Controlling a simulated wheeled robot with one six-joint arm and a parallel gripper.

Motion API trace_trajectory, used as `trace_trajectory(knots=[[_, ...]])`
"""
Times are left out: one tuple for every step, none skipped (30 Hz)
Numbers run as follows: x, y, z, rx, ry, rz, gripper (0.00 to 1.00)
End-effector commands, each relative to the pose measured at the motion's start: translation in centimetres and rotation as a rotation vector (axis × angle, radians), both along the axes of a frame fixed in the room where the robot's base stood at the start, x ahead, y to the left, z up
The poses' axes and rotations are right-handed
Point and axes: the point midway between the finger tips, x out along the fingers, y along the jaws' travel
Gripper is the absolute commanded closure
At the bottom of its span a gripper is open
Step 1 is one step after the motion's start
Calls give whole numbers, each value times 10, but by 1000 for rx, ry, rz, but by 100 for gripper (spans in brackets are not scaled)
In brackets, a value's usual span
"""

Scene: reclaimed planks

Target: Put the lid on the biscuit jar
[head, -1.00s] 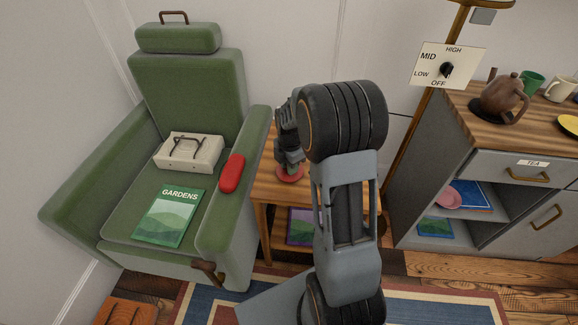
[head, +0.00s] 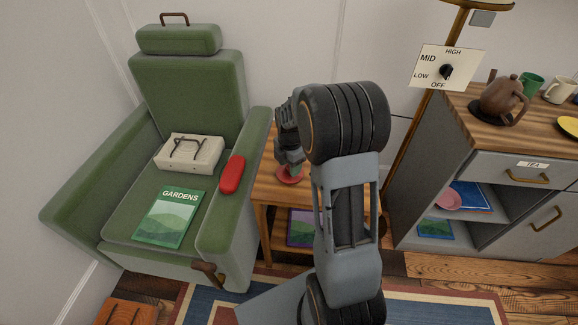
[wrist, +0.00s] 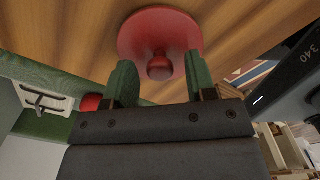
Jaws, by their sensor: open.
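The red round lid (head: 289,176) with a knob lies flat on the wooden side table. In the wrist view the lid (wrist: 137,35) fills the upper middle, its round knob facing my gripper. My gripper (wrist: 160,78) is open, with one green finger on each side of the knob's line. The knob appears between or just beyond the fingertips; I cannot tell whether either finger touches it. In the head view my gripper (head: 290,161) is just over the lid and partly hides it. I cannot make out the biscuit jar in either view.
A green armchair (head: 185,85) stands close left of the side table (head: 262,190), with a red object (head: 232,174) on its near armrest. A grey cabinet (head: 407,200) stands right, bearing a brown teapot (head: 506,100). My arm hides the table's right part.

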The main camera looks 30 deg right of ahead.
Motion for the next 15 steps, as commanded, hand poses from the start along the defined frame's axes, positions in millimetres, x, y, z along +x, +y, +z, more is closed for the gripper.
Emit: trace_trajectory(knots=[[1,0,11,-1,-3,0,49],[1,0,17,-1,-4,0,49],[1,0,25,-1,-3,0,49],[1,0,31,-1,-4,0,49],[1,0,37,-1,-4,0,49],[1,0,45,0,-3,0,49],[1,0,51,-1,-4,0,49],[1,0,57,-1,-4,0,49],[1,0,64,-1,-4,0,49],[0,0,69,0,-3,0,49],[0,0,74,-1,-2,0,49],[0,0,81,0,-3,0,49],[0,0,85,0,-3,0,49],[0,0,89,0,-3,0,49],[0,0,94,-1,-2,0,49]])
